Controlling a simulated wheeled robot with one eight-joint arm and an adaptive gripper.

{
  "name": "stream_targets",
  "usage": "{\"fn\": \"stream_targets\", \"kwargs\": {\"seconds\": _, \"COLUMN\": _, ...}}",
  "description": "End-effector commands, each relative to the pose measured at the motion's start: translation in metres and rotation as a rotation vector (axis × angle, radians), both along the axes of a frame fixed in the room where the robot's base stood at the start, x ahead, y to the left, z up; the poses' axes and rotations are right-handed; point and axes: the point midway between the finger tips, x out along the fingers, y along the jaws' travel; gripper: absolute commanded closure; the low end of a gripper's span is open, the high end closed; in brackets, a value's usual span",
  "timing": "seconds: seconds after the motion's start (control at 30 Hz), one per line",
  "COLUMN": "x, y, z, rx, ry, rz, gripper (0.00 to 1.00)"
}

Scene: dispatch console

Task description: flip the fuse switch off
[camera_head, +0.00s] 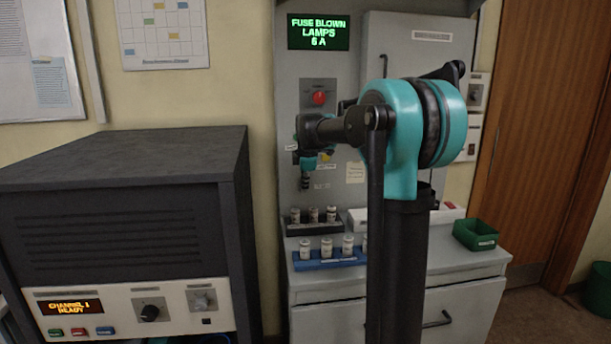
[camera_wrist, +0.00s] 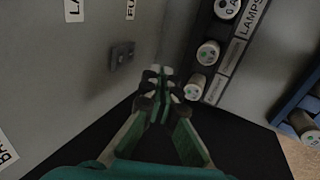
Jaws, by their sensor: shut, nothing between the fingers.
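A grey wall panel (camera_head: 292,80) carries a green-lit display (camera_head: 318,32) reading "FUSE BLOWN LAMPS 6 A". A red round control (camera_head: 319,97) sits on a dark plate below it. In the wrist view a small dark square fitting (camera_wrist: 122,54) is on the grey panel, left of my gripper, near a partly cut-off label starting "FU". I cannot tell for certain which of these is the fuse switch. My gripper (camera_wrist: 160,82) is shut and empty, apart from the fitting. In the head view my gripper (camera_head: 305,184) points down in front of the panel's lower part.
A dark rack (camera_head: 315,228) and a blue rack (camera_head: 330,262) of white-capped fuses stand on the ledge below. A green bin (camera_head: 476,234) is at the ledge's right. A dark console (camera_head: 120,200) stands at left, a wooden door (camera_head: 550,130) at right.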

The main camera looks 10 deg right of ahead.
Motion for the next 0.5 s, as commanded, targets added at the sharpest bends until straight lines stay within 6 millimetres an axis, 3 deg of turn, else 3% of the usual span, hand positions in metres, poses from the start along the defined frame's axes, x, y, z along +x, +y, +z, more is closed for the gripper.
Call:
{"fn": "stream_targets", "kwargs": {"seconds": 0.2, "x": 0.029, "y": 0.0, "z": 0.003, "rx": 0.0, "ry": 0.0, "rz": 0.0, "gripper": 1.0}}
{"fn": "stream_targets", "kwargs": {"seconds": 0.5, "x": 0.04, "y": 0.0, "z": 0.005, "rx": 0.0, "ry": 0.0, "rz": 0.0, "gripper": 1.0}}
